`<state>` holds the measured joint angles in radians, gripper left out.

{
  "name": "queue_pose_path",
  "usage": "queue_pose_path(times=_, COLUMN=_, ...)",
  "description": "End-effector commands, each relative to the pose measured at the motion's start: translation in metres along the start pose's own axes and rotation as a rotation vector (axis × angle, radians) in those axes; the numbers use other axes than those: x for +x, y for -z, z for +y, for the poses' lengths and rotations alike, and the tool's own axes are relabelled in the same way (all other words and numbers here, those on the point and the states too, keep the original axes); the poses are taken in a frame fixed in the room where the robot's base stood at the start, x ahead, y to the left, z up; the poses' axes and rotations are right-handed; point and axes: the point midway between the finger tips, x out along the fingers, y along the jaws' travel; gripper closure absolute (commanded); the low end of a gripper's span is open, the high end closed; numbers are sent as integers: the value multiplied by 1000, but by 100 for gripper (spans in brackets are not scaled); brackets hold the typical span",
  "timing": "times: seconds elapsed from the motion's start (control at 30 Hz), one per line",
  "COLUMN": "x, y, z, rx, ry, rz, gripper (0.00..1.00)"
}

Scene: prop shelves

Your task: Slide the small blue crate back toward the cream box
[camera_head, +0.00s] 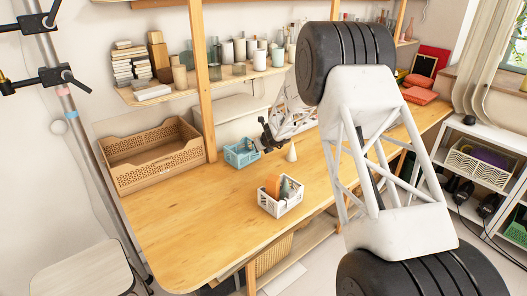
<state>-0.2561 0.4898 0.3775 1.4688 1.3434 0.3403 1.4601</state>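The small blue crate (231,159) stands on the wooden table near its back edge, with a few small things in it that I cannot make out. The cream box (222,125) is behind it, partly hidden by the crate, the shelf post and my arm. My gripper (266,140) is just right of the blue crate, at about the height of its rim or slightly above. It is small and dark here, and I cannot tell whether its fingers are open or whether it touches the crate.
A white crate (281,208) with an orange thing in it stands nearer the front. A white cone (291,152) stands right of my gripper. A large tan crate (150,178) is at the left, beside a shelf post (203,85). The front left tabletop (185,235) is clear.

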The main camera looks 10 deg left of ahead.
Motion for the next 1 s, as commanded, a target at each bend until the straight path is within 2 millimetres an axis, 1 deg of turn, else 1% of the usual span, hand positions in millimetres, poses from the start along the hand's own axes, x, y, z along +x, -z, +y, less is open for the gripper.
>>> queue_pose_path(times=0.03, x=5, y=-3, z=1, rx=-1, ry=-1, rz=1, gripper=100)
queue_pose_path(times=0.1, x=9, y=-7, z=1, rx=-1, ry=-1, rz=1, gripper=100)
queue_pose_path(times=0.3, x=14, y=-13, z=0, rx=1, ry=0, rz=0, gripper=100)
queue_pose_path(times=0.77, x=12, y=-12, z=0, rx=0, ry=0, rz=0, gripper=100)
queue_pose_path(times=1.0, x=6, y=-5, z=0, rx=1, ry=0, rz=1, gripper=100)
